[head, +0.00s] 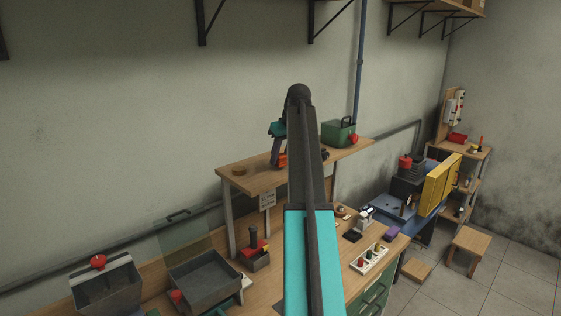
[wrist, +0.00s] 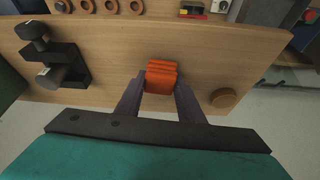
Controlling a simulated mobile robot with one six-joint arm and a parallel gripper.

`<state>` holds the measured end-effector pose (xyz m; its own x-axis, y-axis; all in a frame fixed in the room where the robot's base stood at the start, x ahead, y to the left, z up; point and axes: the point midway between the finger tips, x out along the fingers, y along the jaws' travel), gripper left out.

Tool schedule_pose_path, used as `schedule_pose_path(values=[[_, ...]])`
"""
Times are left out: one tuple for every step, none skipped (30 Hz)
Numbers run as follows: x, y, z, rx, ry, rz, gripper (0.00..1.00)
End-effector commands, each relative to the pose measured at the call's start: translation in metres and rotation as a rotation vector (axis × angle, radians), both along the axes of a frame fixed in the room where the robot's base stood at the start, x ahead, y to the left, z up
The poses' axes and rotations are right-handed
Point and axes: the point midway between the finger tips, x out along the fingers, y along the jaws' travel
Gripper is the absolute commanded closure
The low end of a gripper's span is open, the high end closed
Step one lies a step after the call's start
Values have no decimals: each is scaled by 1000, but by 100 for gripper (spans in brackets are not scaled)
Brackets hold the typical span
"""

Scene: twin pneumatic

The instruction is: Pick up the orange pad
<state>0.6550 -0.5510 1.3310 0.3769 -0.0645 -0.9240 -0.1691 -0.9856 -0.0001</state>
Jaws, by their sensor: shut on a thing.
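The orange pad (wrist: 162,77) is a small ribbed block on the wooden upper shelf in the wrist view. My gripper (wrist: 160,85) is shut on it, with one dark finger on each side. In the head view the orange pad (head: 282,159) shows on the shelf, just below my gripper (head: 279,158), partly behind my arm. I cannot tell whether the pad still touches the shelf.
A round wooden disc (wrist: 223,98) lies right of the pad in the wrist view. A dark clamp-like device (wrist: 58,65) stands to the left. A green box (head: 338,133) with a red knob stands right on the shelf (head: 243,177). The workbench below holds a grey tray (head: 205,281).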

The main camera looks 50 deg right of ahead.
Motion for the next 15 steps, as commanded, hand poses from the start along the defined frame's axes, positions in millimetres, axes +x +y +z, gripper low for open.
schedule_pose_path(values=[[1, -1, 2, 0, -1, 0, 87], [1, -1, 4, -1, -2, 0, 87], [1, -1, 7, -1, -2, 0, 87], [1, -1, 9, -1, -2, 0, 87], [1, -1, 11, -1, -2, 0, 87], [1, -1, 14, -1, -2, 0, 87], [1, -1, 16, -1, -1, 0, 87], [1, -1, 17, 0, -1, 0, 87], [1, -1, 20, 0, -1, 0, 87], [1, -1, 23, -1, -2, 0, 87], [-4, 0, 22, -1, -2, -1, 87], [-10, 0, 22, -1, -2, -3, 87], [-14, 1, 22, -1, -2, -3, 87], [-18, 1, 22, 0, -2, -2, 87], [-22, 1, 22, 0, -1, -2, 87]])
